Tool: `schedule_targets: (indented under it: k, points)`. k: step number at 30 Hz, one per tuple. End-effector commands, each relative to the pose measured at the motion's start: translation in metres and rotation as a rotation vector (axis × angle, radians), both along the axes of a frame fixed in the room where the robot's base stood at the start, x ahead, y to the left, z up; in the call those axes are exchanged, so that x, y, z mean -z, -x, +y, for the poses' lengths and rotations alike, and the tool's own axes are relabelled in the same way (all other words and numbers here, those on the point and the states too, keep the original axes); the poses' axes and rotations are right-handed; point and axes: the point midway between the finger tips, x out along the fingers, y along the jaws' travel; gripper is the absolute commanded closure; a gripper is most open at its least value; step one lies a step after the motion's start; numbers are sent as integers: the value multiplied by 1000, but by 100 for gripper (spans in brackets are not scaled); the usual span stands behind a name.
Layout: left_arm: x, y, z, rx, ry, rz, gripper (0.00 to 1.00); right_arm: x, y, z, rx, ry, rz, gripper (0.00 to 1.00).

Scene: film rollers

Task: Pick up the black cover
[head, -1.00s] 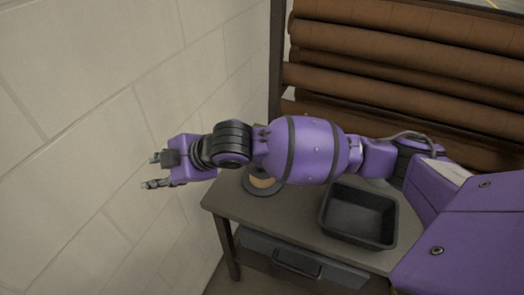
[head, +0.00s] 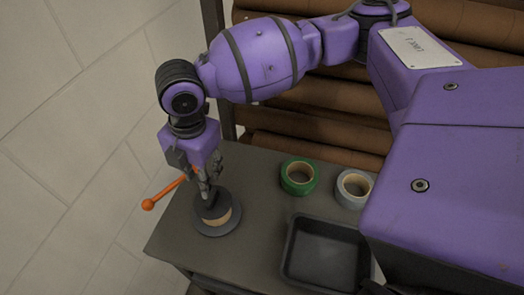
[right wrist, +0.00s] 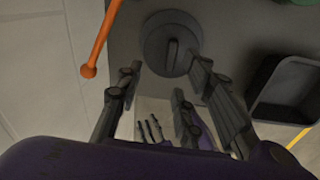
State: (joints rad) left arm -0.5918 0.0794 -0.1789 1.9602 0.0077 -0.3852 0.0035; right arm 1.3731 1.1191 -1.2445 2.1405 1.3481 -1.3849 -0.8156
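The black cover (head: 211,205) is a dark round cap with a raised grip. It sits on a tan roll on a dark round base at the left of the grey table. In the right wrist view it is a dark disc with a bar-like grip (right wrist: 171,50). My right gripper (head: 205,186) points down just above the cover in the head view. Its fingers (right wrist: 165,82) are spread, with nothing held; whether they touch the cover I cannot tell.
An orange-knobbed lever (head: 149,204) sticks out left of the right gripper. A green tape roll (head: 287,184), a grey tape roll (head: 343,190) and an empty black tray (head: 287,262) are to the right.

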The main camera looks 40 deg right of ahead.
Motion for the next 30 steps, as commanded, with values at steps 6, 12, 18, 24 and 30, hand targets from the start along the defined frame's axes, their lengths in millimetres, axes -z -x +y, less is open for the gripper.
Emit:
schedule_targets:
  k: [6,12,18,24,30]
  points:
    - [2,2,2,2,-4,4,60,12,13,-11,-87,50,50,66]
    - [5,9,9,5,-16,15,60,33,13,-11,-85,48,51,66]
    - [5,10,8,6,-16,16,60,57,13,-10,-84,49,53,66]
    - [5,8,4,2,-7,13,60,82,13,-10,-84,49,50,66]
    - [2,0,0,-1,0,0,60,82,13,-10,-83,47,48,66]
